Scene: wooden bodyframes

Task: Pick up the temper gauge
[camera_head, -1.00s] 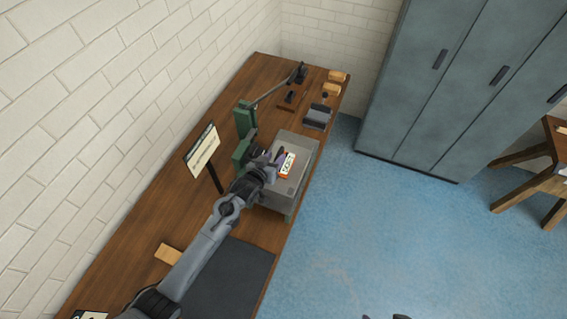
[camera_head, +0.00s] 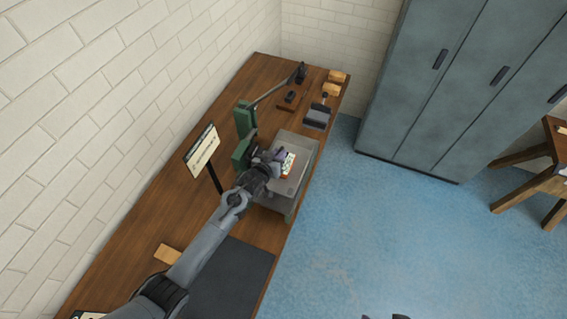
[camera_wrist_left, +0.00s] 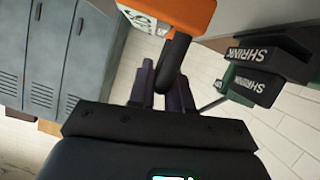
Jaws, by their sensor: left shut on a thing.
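The temper gauge (camera_head: 288,164), an orange device with a white face, is at the top of the grey box-like machine on the bench. In the left wrist view its orange body (camera_wrist_left: 185,12) is at the top, with a black handle (camera_wrist_left: 173,62) running down between my fingers. My left gripper (camera_head: 276,157) is shut on that handle; its fingers also show in the left wrist view (camera_wrist_left: 163,88). I cannot tell whether the gauge touches the machine. Small dark parts at the bottom edge of the head view may be my right gripper (camera_head: 388,316), mostly cut off.
The grey machine (camera_head: 303,145) with a green arm (camera_head: 242,153) stands on the wooden bench (camera_head: 135,220). A sign on a post (camera_head: 201,150) is close to my left arm. Two black SHRINK-labelled parts (camera_wrist_left: 268,70) show in the wrist view. Blue floor (camera_head: 400,240) to the right is clear.

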